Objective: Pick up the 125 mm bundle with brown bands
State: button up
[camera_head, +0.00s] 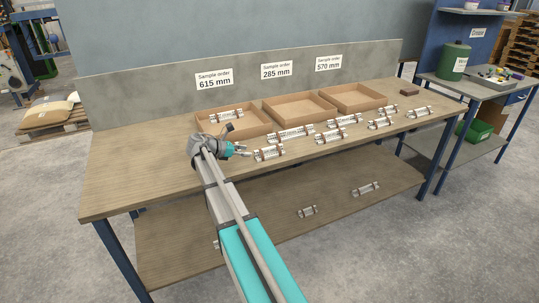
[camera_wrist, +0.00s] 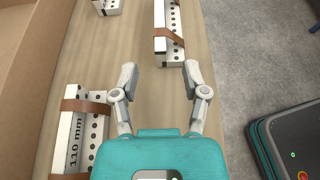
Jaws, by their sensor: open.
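Several white bundles with dark holes and bands lie on the workbench. No label reading 125 mm can be made out, so I cannot tell which bundle it is. One bundle (camera_wrist: 170,35) with brown bands lies just ahead of my fingertips in the wrist view, its label hidden. A bundle marked 110 mm (camera_wrist: 78,132), with a brown band, lies left of my gripper. In the head view a bundle (camera_head: 268,153) lies close to the right of my gripper (camera_head: 245,151) near the bench front edge. My gripper (camera_wrist: 160,80) is open and empty over bare wood.
Three cardboard trays stand at the back: left (camera_head: 262,128), middle (camera_head: 330,108), right (camera_head: 380,96). Signs above read 615, 285 and 570 mm. Other bundles (camera_head: 331,135) lie to the right.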

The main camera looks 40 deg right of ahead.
aim_at(256, 152)
jog(key=shift+d+f, duration=0.1)
jog(key=shift+b+x, duration=1)
jog(key=shift+x, duration=1.55)
grip_shut()
